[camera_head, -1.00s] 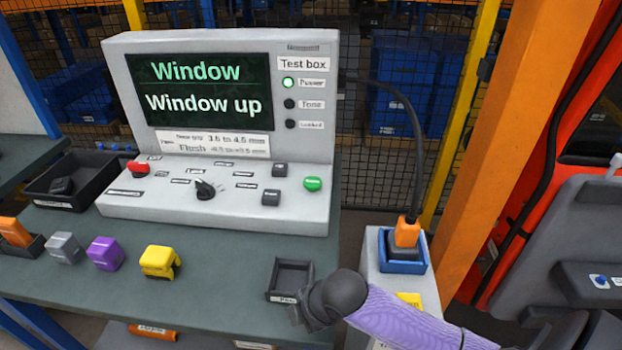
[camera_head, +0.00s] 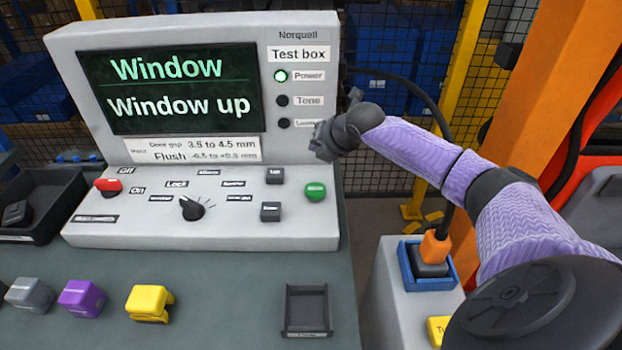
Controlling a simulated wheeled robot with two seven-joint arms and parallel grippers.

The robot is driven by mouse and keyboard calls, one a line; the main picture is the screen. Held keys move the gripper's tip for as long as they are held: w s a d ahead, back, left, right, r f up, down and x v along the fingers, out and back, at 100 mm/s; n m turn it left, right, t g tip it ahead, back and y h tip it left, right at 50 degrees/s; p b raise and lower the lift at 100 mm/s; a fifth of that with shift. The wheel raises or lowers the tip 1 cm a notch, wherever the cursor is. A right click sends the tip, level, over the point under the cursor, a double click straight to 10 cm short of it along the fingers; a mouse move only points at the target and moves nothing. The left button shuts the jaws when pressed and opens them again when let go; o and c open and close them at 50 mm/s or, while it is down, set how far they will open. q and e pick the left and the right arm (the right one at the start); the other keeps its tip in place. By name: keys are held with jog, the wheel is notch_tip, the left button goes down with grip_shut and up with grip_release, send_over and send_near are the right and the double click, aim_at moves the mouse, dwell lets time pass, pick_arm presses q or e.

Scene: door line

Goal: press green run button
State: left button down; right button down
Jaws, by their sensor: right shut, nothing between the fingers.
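The green button (camera_head: 315,191) is a round knob at the right end of the sloped control panel of the grey test box (camera_head: 210,232). The test box screen (camera_head: 170,90) reads "Window" and "Window up". My right gripper (camera_head: 322,142) is shut and empty. In the picture it shows just above the green button, in front of the box's right edge, apart from the button. The gripper's fingertips are small and partly hidden by its dark wrist. My left gripper is not in view.
The panel also carries a red button (camera_head: 108,186), a black rotary knob (camera_head: 192,209) and two dark square buttons, "Up" (camera_head: 275,175) and one below it (camera_head: 271,211). Grey, purple (camera_head: 82,298) and yellow (camera_head: 150,303) blocks and an empty black tray (camera_head: 306,311) lie in front.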

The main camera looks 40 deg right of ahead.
aim_at(317, 191)
notch_tip(317, 191, down, 8)
jog(key=b, duration=0.7)
jog(key=shift+f, duration=0.45)
dwell(0.6)
dwell(0.8)
jog(key=shift+f, duration=0.4)
